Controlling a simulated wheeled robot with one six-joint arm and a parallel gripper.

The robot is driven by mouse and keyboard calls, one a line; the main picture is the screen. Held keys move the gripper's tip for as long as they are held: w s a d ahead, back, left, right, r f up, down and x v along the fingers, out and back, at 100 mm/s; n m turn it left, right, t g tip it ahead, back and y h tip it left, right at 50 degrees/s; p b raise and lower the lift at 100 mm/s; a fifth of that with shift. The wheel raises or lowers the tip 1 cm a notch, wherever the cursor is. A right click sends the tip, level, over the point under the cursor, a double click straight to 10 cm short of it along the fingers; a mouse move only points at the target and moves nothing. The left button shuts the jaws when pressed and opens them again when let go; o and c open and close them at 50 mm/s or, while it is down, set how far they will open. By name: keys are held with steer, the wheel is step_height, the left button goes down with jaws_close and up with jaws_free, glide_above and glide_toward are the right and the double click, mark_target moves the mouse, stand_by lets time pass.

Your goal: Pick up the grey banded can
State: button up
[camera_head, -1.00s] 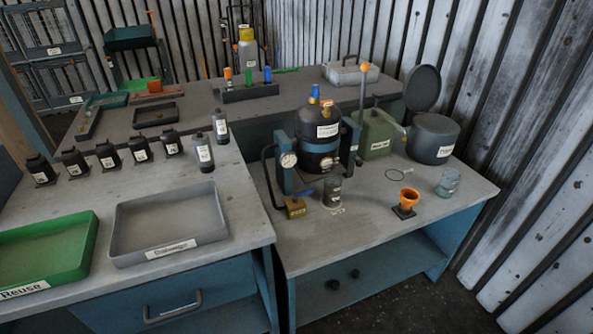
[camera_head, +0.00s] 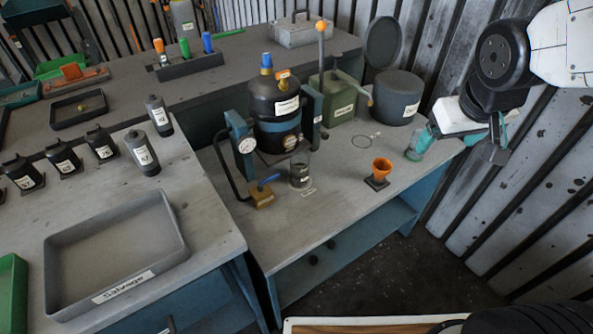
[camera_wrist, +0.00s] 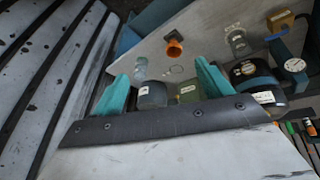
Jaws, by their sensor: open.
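A small dark grey can or jar (camera_head: 300,172) with a pale label stands upright on the right bench, in front of the black vessel. It also shows in the wrist view (camera_wrist: 237,42), near the top. Two taller grey bottles with white labels stand on the left bench, one farther back (camera_head: 159,116) and one nearer (camera_head: 143,154). I cannot tell for certain which of these is the grey banded can. My gripper (camera_head: 466,132) is at the right end of the right bench, beside the glass jar. In the wrist view, its teal fingers (camera_wrist: 163,70) are spread apart with nothing held between them.
The black vessel (camera_head: 276,112), gauge stand (camera_head: 242,147), brass block (camera_head: 261,197), orange funnel (camera_head: 380,170), glass jar (camera_head: 416,146), green container (camera_head: 338,104) and grey lidded pot (camera_head: 397,98) crowd the right bench. A grey tray (camera_head: 118,250) lies on the left bench.

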mark_target(306, 169)
steer(key=w+a+f+n+t+y, duration=0.2)
steer(key=w+a+f, duration=0.3)
steer(key=w+f, duration=0.25)
steer(key=w+a+f+n+t+y, duration=0.1)
steer(key=w+a+f+n+t, duration=0.1)
steer(key=w+a+f, duration=0.5)
steer(key=a+f+n+y, duration=0.1)
steer(key=a+f+y, duration=0.1)
steer(key=a+f, duration=0.1)
steer(key=w+a+f+n+y, duration=0.1)
steer(key=a+f+y, duration=0.1)
steer(key=a+f, duration=0.1)
steer(key=a+f+n+y, duration=0.1)
steer(key=a+f+y, duration=0.2)
steer(key=f, duration=0.2)
steer(key=shift+w+a+f+n+t, duration=0.2)
steer(key=shift+w+n+t, duration=0.05)
steer(key=shift+n+t, duration=0.05)
steer(key=x, duration=0.7)
steer(key=shift+w+a+f, duration=0.1)
steer(key=shift+a+f, duration=0.05)
steer(key=shift+a, duration=0.2)
steer(key=c, duration=1.1)
